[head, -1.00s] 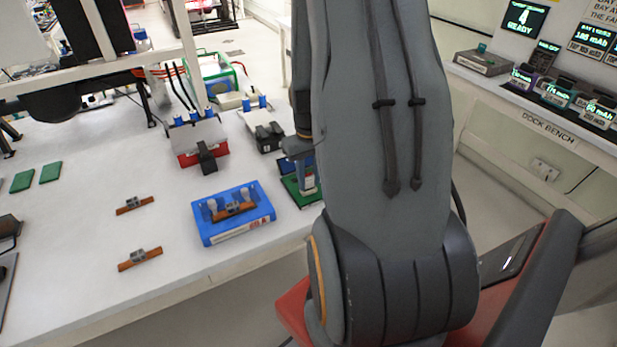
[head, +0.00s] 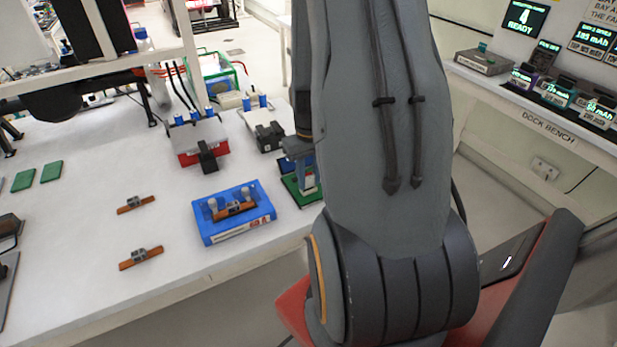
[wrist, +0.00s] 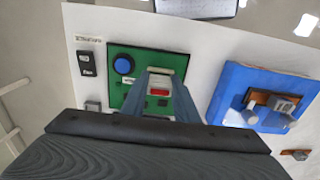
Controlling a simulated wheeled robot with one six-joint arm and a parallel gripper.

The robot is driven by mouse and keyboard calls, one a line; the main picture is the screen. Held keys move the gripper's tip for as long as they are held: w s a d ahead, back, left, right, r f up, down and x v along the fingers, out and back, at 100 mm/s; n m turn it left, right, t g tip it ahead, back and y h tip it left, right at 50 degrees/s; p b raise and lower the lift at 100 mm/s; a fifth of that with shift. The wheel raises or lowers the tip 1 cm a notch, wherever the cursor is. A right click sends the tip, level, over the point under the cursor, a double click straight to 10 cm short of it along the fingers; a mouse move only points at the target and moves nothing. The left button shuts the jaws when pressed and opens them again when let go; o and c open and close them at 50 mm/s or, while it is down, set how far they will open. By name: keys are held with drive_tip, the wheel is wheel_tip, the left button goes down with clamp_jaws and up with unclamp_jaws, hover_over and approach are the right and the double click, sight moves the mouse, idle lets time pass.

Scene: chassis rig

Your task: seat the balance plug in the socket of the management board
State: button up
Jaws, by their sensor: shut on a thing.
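The management board is a green board (head: 292,189) near the right front part of the table, partly hidden behind my arm in the head view. In the wrist view the green board (wrist: 125,95) carries a round blue part and small labels. My gripper (wrist: 161,80) is over this board, its two blue-grey fingers shut on a small pale piece with a red face (wrist: 159,91), which looks like the balance plug. In the head view my gripper (head: 306,180) points down at the board. The socket is hidden by the fingers, and I cannot tell whether the plug touches it.
A blue block (head: 235,228) with a copper-coloured bar on two posts stands left of the board. Two loose copper bars (head: 136,205) lie farther left. A black-and-grey clamp (head: 268,137) and a red-and-white box (head: 196,141) stand behind. White table lies clear between them.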

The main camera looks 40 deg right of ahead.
sight(309, 176)
drive_tip(key=shift+f+b, duration=0.3)
drive_tip(key=shift+f, duration=0.25)
drive_tip(key=o, duration=1.2)
drive_tip(key=shift+r, duration=0.15)
drive_tip(key=shift+r+b, duration=1)
drive_tip(key=shift+r, duration=2.8)
drive_tip(key=a+n+b, duration=0.1)
drive_tip(key=a, duration=0.7)
drive_tip(key=s+a+t+b, duration=0.1)
drive_tip(key=a+b, duration=0.1)
drive_tip(key=a, duration=0.6)
drive_tip(key=s+a+n+b, duration=0.1)
drive_tip(key=a, duration=0.7)
drive_tip(key=shift+s+a+r+n+b, duration=0.1)
drive_tip(key=shift+a+r+n+b, duration=0.1)
drive_tip(key=shift+n+b, duration=0.1)
